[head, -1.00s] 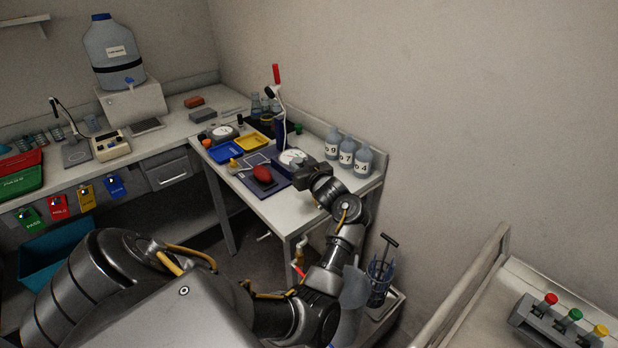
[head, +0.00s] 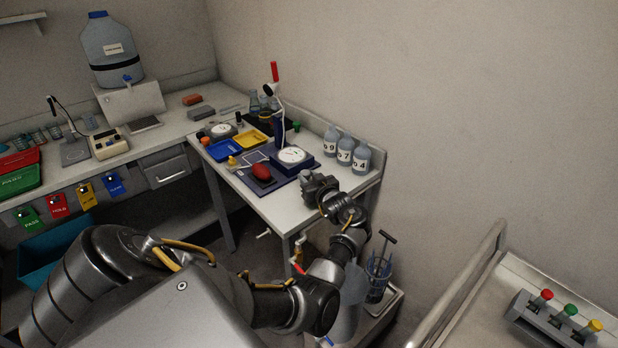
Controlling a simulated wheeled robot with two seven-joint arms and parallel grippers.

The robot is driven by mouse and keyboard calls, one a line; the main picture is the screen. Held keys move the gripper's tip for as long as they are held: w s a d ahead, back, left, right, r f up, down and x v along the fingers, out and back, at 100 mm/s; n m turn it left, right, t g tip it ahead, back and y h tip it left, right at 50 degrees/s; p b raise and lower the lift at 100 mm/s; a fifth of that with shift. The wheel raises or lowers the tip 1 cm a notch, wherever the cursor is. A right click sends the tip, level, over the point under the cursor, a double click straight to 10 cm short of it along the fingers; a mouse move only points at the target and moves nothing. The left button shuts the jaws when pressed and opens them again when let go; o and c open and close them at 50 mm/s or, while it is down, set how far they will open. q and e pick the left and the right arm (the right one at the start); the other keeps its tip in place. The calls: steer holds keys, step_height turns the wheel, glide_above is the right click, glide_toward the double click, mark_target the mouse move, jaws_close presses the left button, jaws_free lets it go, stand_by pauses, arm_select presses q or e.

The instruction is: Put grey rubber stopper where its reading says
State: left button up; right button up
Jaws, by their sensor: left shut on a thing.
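My left gripper (head: 308,182) is over the right part of the side table, just right of the dial gauge. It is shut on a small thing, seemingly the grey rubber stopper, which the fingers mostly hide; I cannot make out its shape. The dial gauge (head: 292,155) has a white round face on a dark blue base, now uncovered; its reading is too small to tell. A blue tray (head: 222,150) and a yellow tray (head: 250,138) lie further left on this table. A green tray (head: 20,183) and a red tray (head: 18,160) sit on the left bench. My right gripper is not in view.
Numbered bottles (head: 345,151) line the wall at right. Coloured tags (head: 58,205) hang on the bench front. The table's front left is bare.

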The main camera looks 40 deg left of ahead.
arm_select(q)
steer(key=shift+f, duration=0.15)
steer(key=o, duration=0.5)
steer(key=shift+f, duration=0.1)
steer(key=o, duration=0.4)
steer(key=shift+o, duration=0.2)
